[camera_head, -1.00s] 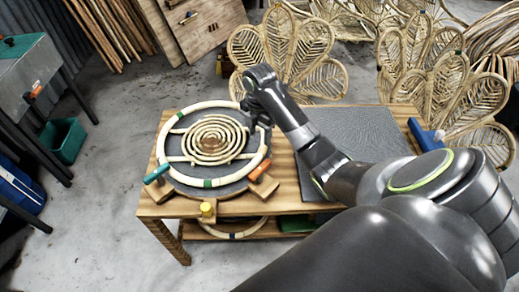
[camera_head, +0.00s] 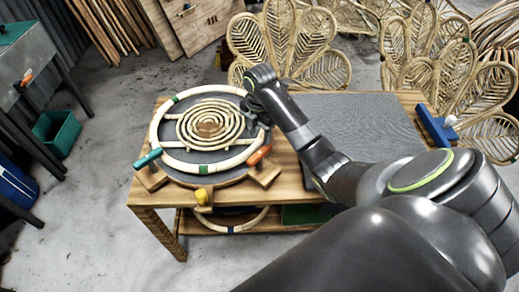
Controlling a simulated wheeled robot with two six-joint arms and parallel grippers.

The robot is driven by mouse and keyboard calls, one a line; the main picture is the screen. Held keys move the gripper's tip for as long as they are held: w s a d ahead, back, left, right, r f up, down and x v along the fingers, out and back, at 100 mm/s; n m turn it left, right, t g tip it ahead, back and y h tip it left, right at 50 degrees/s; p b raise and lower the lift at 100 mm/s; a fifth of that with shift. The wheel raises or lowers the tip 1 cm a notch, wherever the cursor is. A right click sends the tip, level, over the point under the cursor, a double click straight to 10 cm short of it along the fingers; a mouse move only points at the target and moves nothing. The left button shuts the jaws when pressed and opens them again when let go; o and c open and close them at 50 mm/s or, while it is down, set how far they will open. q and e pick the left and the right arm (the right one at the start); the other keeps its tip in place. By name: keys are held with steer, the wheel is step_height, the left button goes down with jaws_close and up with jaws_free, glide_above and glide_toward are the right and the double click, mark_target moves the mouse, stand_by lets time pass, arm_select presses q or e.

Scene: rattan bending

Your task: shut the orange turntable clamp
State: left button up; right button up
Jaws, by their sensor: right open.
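The orange turntable clamp (camera_head: 259,155) is at the front right of the round turntable (camera_head: 228,176). Its handle lies slanted beside the pale rattan ring (camera_head: 205,169), which holds a rattan spiral (camera_head: 208,125). My right gripper (camera_head: 263,127) is open and points down over the right side of the ring, a little behind the orange clamp and apart from it. Its fingers are dark and partly hidden by its own wrist. A teal clamp (camera_head: 147,159) is at the front left of the turntable. My left gripper is not in view.
A yellow knob (camera_head: 201,196) is at the front of the wooden table (camera_head: 225,198). A grey mat (camera_head: 360,122) covers its right part, with a blue tool (camera_head: 433,127) at the right edge. Rattan chair backs (camera_head: 290,45) stand behind. My right arm crosses the mat.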

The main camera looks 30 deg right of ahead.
mark_target(259, 152)
step_height(259, 152, down, 7)
steer(key=b, duration=0.6)
steer(key=shift+f, duration=0.65)
steer(key=shift+c, duration=0.2)
steer(key=c, duration=0.9)
steer(key=shift+c, duration=0.2)
